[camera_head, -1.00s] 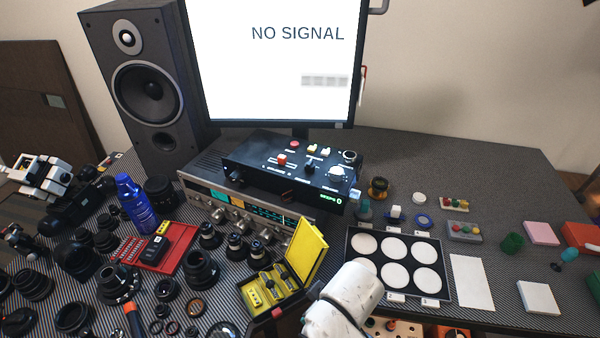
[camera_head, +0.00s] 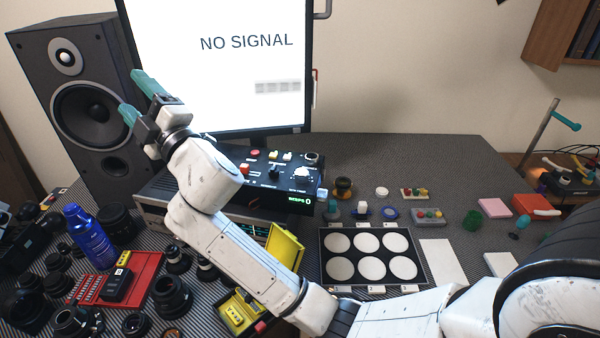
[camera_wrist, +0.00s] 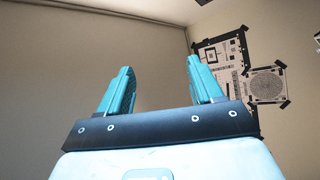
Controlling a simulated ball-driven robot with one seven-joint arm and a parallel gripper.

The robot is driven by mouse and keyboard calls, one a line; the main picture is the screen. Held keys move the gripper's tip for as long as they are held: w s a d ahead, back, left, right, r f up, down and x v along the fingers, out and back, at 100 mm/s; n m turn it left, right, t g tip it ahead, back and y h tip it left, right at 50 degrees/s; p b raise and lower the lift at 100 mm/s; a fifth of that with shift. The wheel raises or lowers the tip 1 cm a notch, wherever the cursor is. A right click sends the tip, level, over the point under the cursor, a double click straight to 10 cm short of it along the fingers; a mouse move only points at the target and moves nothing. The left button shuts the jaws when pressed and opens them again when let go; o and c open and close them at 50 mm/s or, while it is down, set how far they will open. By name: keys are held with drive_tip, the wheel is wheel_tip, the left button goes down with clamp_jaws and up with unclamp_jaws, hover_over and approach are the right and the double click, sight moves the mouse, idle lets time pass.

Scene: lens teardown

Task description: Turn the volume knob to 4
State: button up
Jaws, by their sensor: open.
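My gripper (camera_head: 134,93) is raised in front of the speaker and the monitor's left edge in the head view. Its two teal fingers are apart with nothing between them. The wrist view also shows the open, empty fingers (camera_wrist: 159,66). A black control box (camera_head: 272,197) carries a white round knob (camera_head: 302,174) at its right, a red button and small levers. The box rests on a silver receiver (camera_head: 150,207), whose front knobs my arm hides. The labels are too small to read, so I cannot tell which knob is the volume knob or its setting.
A speaker (camera_head: 85,60) and a monitor (camera_head: 220,75) stand behind. An open yellow case (camera_head: 285,246), lens parts and a red tray (camera_head: 140,265) lie in front. A black tray with white discs (camera_head: 320,250) sits at right. The wrist view faces bare wall and posters (camera_wrist: 225,55).

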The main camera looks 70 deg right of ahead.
drive_tip(key=w+a+r+n+t+y+b, duration=0.15)
drive_tip(key=a+r+n+y, duration=0.25)
drive_tip(key=r+n+y, duration=0.5)
drive_tip(key=n+g+h+b, duration=0.3)
drive_tip(key=n+g+b, duration=0.1)
drive_tip(key=n+g, duration=1.9)
approach(301, 171)
drive_tip(key=shift+m+g, duration=0.65)
drive_tip(key=shift+m, duration=0.05)
drive_tip(key=f, duration=0.2)
drive_tip(key=f+p, duration=0.1)
drive_tip(key=f, duration=0.2)
drive_tip(key=w+f, duration=0.1)
drive_tip(key=f, duration=0.2)
drive_tip(key=shift+a+f, duration=0.25)
